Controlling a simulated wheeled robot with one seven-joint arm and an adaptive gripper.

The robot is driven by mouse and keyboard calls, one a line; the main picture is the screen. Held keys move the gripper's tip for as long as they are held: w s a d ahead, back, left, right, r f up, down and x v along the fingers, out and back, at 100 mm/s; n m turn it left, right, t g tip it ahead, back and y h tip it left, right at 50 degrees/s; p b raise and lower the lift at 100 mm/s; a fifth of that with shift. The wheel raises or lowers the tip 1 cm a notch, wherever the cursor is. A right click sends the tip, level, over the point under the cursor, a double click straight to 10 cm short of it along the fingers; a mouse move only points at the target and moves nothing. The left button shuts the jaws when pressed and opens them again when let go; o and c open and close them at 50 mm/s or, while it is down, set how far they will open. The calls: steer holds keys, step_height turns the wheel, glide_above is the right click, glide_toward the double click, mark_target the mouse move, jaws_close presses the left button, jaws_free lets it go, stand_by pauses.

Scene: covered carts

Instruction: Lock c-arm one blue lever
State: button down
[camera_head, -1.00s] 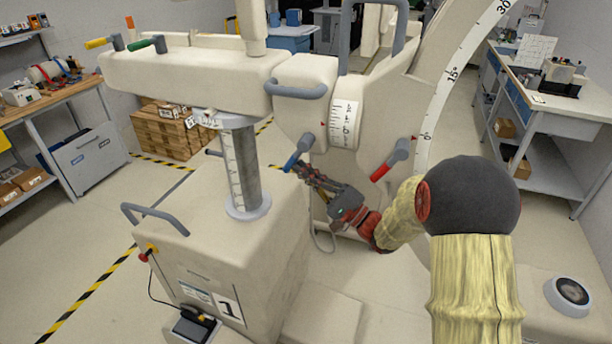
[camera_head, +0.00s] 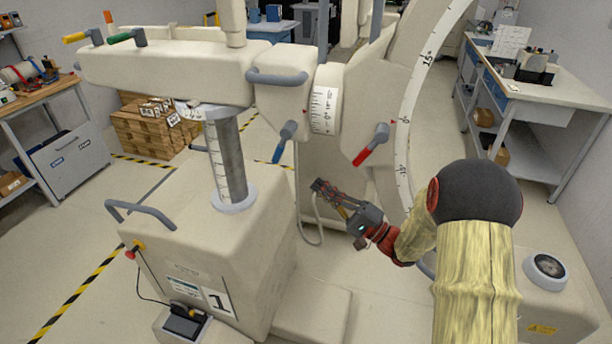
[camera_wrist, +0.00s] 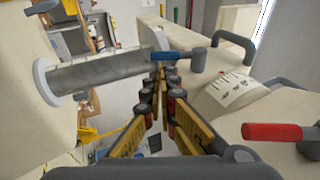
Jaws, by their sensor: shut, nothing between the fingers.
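The C-arm unit marked 1 (camera_head: 219,301) has a blue lever (camera_head: 283,145) on its joint, hanging down and slightly left from its grey pivot. In the wrist view the blue lever (camera_wrist: 172,57) lies across the picture just beyond the fingertips. My gripper (camera_head: 318,187) is shut and empty, below and right of the lever, with a visible gap in the head view. In the wrist view my gripper's fingertips (camera_wrist: 161,70) meet close below the lever; contact cannot be told there.
A red lever (camera_head: 371,146) sits right of the blue one and also shows in the wrist view (camera_wrist: 272,132). A grey handle (camera_head: 290,79) is above, and a cable loop hangs behind my gripper. Yellow (camera_head: 82,37) and green (camera_head: 126,37) levers are at upper left.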

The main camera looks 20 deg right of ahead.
mark_target(280, 157)
steer(key=r+p+x, duration=0.1)
steer(key=p+x, duration=0.3)
steer(key=x, duration=0.6)
steer(key=shift+r, duration=0.25)
stand_by(0.5)
steer(key=shift+w+d, duration=0.1)
steer(key=shift+w+a+r+b, duration=0.1)
steer(key=shift+w+a+b, duration=0.45)
steer(key=shift+a+b, duration=0.1)
steer(key=shift+r, duration=0.1)
